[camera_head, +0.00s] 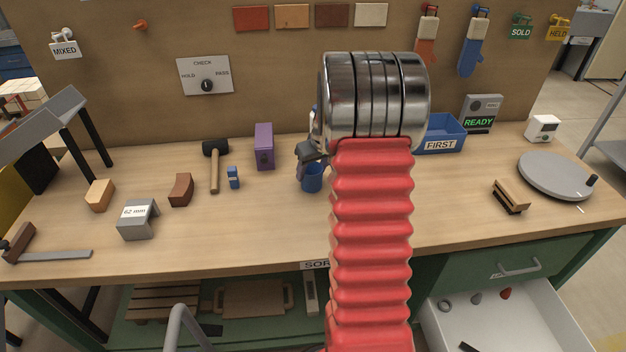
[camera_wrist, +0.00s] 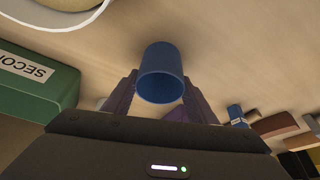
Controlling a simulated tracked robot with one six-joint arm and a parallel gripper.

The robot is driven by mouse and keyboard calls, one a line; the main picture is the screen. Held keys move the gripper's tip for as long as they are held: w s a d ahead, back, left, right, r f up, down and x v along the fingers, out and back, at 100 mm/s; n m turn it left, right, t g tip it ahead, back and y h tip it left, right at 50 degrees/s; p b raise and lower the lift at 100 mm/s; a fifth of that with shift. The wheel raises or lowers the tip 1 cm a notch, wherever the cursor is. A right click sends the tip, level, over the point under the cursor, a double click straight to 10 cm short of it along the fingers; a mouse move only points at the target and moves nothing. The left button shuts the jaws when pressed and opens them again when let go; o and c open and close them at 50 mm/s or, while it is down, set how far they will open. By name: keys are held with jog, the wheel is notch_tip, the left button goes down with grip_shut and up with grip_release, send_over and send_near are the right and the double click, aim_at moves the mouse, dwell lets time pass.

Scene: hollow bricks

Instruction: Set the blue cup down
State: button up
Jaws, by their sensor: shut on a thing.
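The blue cup (camera_head: 312,181) is just left of my red arm in the head view, at the middle of the workbench (camera_head: 262,225). My gripper (camera_head: 312,165) is shut on it. In the wrist view the cup (camera_wrist: 161,72) is between the two fingers of my gripper (camera_wrist: 160,92), with its open mouth towards the camera. The cup is at or close above the wood; I cannot tell whether its base touches. My arm hides part of the bench behind it.
A blue bin (camera_head: 442,134) marked FIRST is right of my arm. A green box (camera_wrist: 38,88) shows in the wrist view. The bench front is clear.

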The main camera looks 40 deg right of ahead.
jog(key=c, duration=0.5)
jog(key=shift+r, duration=0.15)
notch_tip(320, 180, up, 10)
jog(key=shift+f, duration=0.1)
dwell(0.6)
